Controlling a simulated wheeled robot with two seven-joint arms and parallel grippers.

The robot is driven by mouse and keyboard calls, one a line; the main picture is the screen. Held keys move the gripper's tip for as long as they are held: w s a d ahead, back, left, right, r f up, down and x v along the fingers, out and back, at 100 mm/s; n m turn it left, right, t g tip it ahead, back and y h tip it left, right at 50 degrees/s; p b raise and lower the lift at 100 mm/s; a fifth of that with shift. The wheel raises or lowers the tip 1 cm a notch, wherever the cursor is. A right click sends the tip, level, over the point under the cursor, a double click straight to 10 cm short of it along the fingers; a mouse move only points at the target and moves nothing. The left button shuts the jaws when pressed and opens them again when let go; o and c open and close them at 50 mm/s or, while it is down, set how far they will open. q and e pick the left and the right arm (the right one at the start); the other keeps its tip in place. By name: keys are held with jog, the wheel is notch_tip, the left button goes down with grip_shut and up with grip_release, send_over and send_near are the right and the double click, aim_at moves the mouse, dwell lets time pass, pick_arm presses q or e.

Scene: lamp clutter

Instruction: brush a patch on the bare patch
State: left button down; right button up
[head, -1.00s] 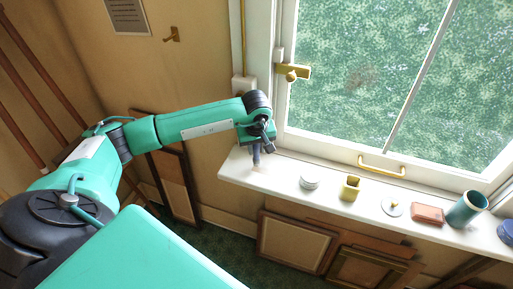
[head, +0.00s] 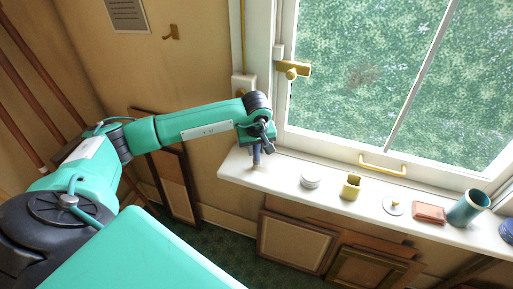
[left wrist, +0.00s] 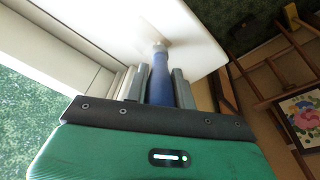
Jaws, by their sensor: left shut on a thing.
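My left gripper (head: 257,147) is shut on a blue-handled brush (head: 256,157), held roughly upright with its tip down over the left end of the white windowsill (head: 285,180). In the left wrist view the gripper (left wrist: 159,88) has one grey finger on each side of the blue brush handle (left wrist: 160,75). The pale brush tip (left wrist: 160,45) meets or nearly meets the sill; I cannot tell if it touches. A faint brownish area shows around the tip, and the bare patch's outline is not clear. My right gripper is out of view.
Along the sill to the right stand a round white tin (head: 310,180), a yellow pot (head: 350,187), a white lid (head: 393,205), a reddish block (head: 429,212) and a teal cup (head: 468,208). The window frame (head: 330,146) rises behind. Framed panels (head: 295,242) lean below.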

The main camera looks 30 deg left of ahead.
pick_arm(q)
jog(key=shift+f, duration=0.35)
jog(key=c, duration=1.8)
grip_release()
grip_shut()
jog(key=shift+w+d+f+b, duration=0.15)
jog(key=shift+d+b, duration=0.1)
jog(key=shift+d, duration=0.4)
jog(key=shift+w+d+r+b, duration=0.1)
jog(key=shift+d+b, duration=0.15)
jog(key=shift+d, duration=0.4)
jog(key=shift+w+d+f+b, duration=0.15)
jog(key=shift+d+b, duration=0.1)
jog(key=shift+d, duration=0.4)
jog(key=shift+d+r, duration=0.1)
